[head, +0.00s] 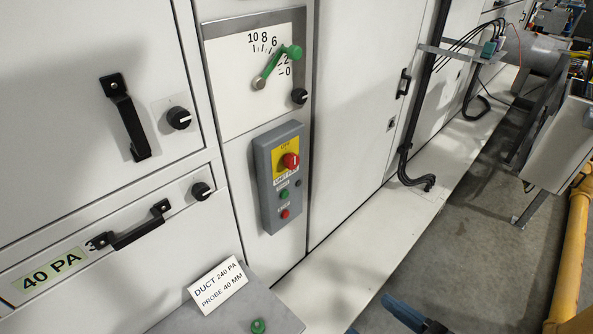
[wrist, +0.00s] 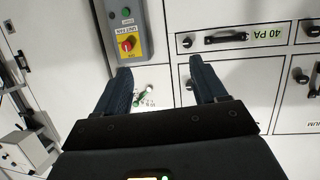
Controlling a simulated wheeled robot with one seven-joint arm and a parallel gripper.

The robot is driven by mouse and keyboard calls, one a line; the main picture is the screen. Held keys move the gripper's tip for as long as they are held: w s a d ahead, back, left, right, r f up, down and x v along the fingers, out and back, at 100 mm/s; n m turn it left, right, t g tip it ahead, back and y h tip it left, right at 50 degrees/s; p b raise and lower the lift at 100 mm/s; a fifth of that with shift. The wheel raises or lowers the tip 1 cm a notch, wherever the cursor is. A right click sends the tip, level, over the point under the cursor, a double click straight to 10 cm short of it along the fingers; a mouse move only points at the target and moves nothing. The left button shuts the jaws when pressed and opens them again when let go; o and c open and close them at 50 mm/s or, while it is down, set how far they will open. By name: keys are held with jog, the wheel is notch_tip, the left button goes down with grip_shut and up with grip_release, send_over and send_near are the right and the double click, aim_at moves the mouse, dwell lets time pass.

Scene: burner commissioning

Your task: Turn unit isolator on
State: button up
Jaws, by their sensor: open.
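The isolator is a red rotary knob (head: 290,160) on a yellow plate on a grey control box (head: 265,185), mounted on the white cabinet front. "OFF" is printed above the knob; which mark the knob points to is too small to tell. A green and a red button sit below it. In the wrist view the knob (wrist: 127,44) shows inverted, beyond my left finger. My gripper (wrist: 160,64) is open and empty, its two dark blue fingers wide apart and clear of the box. In the head view only blue finger parts (head: 405,313) show at the bottom edge.
Above the box is a dial panel (head: 235,95) with a green-tipped lever and a black knob. Drawers with black handles (head: 125,115) are at left. A card (head: 218,285) reading "DUCT 240 PA, PROBE 40 MM" stands on a grey surface. Floor at right is open; a yellow pipe (head: 572,250) borders it.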

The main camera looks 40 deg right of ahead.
jog(key=w+d+f+b, duration=0.3)
jog(key=w+d+f, duration=0.1)
jog(key=w+f, duration=0.4)
jog(key=n+t+y+b, duration=0.2)
jog(key=n+t+b, duration=0.2)
jog(key=b, duration=0.3)
send_near(294, 162)
jog(key=w, duration=0.2)
jog(key=w+p, duration=0.1)
jog(key=w, duration=0.6)
jog(key=shift+w+d+r, duration=0.1)
jog(key=shift+m, duration=0.3)
jog(key=c, duration=1.1)
